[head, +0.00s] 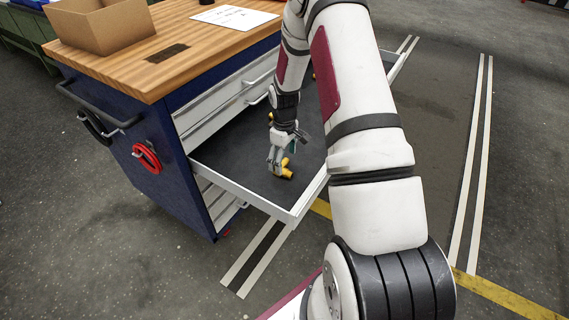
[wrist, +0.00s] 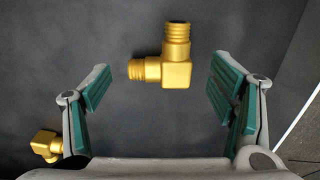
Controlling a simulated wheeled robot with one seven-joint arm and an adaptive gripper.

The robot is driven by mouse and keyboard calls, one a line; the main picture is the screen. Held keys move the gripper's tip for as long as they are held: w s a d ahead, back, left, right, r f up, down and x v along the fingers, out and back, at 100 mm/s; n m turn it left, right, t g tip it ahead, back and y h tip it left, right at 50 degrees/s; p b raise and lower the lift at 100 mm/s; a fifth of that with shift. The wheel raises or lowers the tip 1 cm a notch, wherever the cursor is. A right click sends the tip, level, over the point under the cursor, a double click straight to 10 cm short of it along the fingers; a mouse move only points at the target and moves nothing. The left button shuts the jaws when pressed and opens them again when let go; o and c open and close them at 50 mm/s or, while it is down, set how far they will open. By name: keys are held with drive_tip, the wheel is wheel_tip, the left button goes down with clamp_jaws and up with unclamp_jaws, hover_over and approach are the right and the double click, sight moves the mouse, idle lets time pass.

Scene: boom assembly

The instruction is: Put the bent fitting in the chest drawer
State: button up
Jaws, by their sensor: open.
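A brass-yellow bent fitting (wrist: 176,66) lies on the dark floor of the open chest drawer (head: 240,189). In the wrist view it sits between and just beyond my two fingers, with a gap on each side. My gripper (wrist: 158,88) is open, its green pads spread apart and holding nothing. In the head view my gripper (head: 279,160) reaches down inside the drawer, with the yellow fitting (head: 286,170) right beside its fingertips. A second bent fitting (wrist: 46,146) lies at the lower left of the wrist view, partly cut off by my left finger.
The blue chest (head: 140,190) has a wooden top with a cardboard box (head: 100,22) and a paper sheet (head: 235,16). Closed drawers (head: 225,105) are above the open one. The drawer's pale front wall (head: 312,193) rises close to my arm. Much of the drawer floor is bare.

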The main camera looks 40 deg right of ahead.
wheel_tip(320, 180, up, 9)
wheel_tip(320, 180, up, 12)
hover_over(284, 164)
drive_tip(key=s+a, duration=0.3)
drive_tip(key=a, duration=0.3)
drive_tip(key=s+a+r+m+t, duration=0.1)
drive_tip(key=s+a+r, duration=0.2)
drive_tip(key=r, duration=0.1)
drive_tip(key=s+a+r+m, duration=0.1)
drive_tip(key=s+a+r, duration=0.15)
drive_tip(key=r, duration=0.25)
drive_tip(key=s+a+r, duration=0.2)
drive_tip(key=s+a, duration=0.1)
drive_tip(key=s, duration=0.4)
drive_tip(key=s+a+r+m+t, duration=0.1)
drive_tip(key=s+a+r, duration=0.1)
drive_tip(key=s, duration=0.5)
drive_tip(key=s+a+r+m, duration=0.1)
drive_tip(key=s+a+r, duration=0.1)
drive_tip(key=s+a, duration=0.3)
drive_tip(key=s, duration=0.2)
drive_tip(key=shift+s+r+t, duration=0.2)
drive_tip(key=shift+s+t, duration=0.1)
drive_tip(key=shift+t, duration=0.1)
drive_tip(key=shift+r+p, duration=0.1)
drive_tip(key=shift+p, duration=0.2)
